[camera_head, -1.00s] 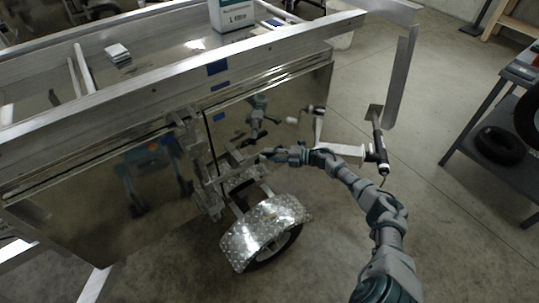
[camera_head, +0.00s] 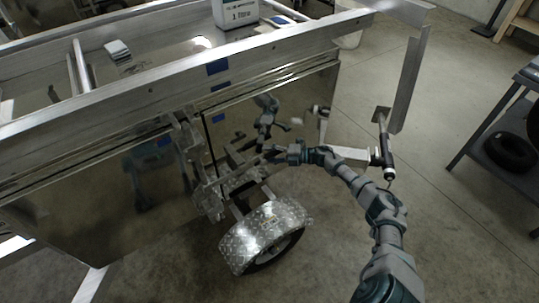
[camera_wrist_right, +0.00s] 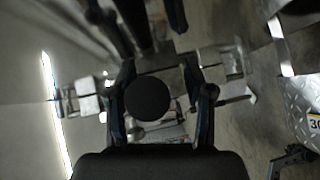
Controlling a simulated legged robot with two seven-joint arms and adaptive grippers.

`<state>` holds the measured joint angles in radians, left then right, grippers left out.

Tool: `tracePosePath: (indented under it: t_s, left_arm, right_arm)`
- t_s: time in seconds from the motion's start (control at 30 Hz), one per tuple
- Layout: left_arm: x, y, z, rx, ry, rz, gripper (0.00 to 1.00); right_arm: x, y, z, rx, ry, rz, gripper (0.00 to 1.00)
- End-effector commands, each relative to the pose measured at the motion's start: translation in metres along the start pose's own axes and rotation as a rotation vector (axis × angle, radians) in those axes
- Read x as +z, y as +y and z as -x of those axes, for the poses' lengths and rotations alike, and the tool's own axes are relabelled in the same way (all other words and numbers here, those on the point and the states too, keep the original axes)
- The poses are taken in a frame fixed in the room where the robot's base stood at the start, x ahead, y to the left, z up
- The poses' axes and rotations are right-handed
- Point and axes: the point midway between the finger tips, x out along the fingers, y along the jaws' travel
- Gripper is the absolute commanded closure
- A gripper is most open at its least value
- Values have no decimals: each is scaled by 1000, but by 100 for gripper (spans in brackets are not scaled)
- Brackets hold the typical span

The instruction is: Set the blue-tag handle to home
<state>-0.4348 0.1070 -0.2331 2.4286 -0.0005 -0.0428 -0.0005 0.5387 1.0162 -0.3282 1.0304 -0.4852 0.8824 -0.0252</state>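My right gripper (camera_head: 270,154) reaches in from the right to the trailer's polished side panel, above the wheel fender. In the right wrist view its two fingers (camera_wrist_right: 166,98) stand apart, with a dark round knob-like end (camera_wrist_right: 148,96) between them, nearer the left finger. A gap shows on the right, so the gripper looks open around it; contact cannot be told. Blue tags show on the top rail (camera_head: 217,67) and on the side panel (camera_head: 218,118). Which handle carries a blue tag is not clear; the gripper hides part of the area. My left gripper is out of view.
The diamond-plate fender (camera_head: 262,226) and wheel sit below my right gripper. A jack with a black grip (camera_head: 385,143) stands right of it, close to my forearm. A dark table (camera_head: 500,150) with a tyre is at the far right. The panel mirrors my arm.

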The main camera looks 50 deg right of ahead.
Motion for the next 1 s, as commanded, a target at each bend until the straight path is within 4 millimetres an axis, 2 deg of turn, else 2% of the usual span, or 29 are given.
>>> tracePosePath:
  t_s: [0.23, 0.33, 0.47, 0.7, 0.83, 1.0]
  left_arm:
    - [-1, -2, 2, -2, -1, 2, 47]
    - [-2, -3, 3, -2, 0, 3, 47]
    - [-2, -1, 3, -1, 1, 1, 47]
    - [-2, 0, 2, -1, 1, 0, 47]
    - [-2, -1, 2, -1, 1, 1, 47]
    - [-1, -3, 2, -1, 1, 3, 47]
  right_arm:
    - [-2, 3, 1, -1, 0, 4, 48]
    - [-1, 2, 8, -3, -1, 4, 48]
    - [0, 0, 31, -5, -1, 3, 48]
    - [3, -2, 86, -3, -2, -2, 48]
    - [3, -1, 106, -1, -1, -1, 48]
    - [3, 0, 118, 1, 0, 1, 48]
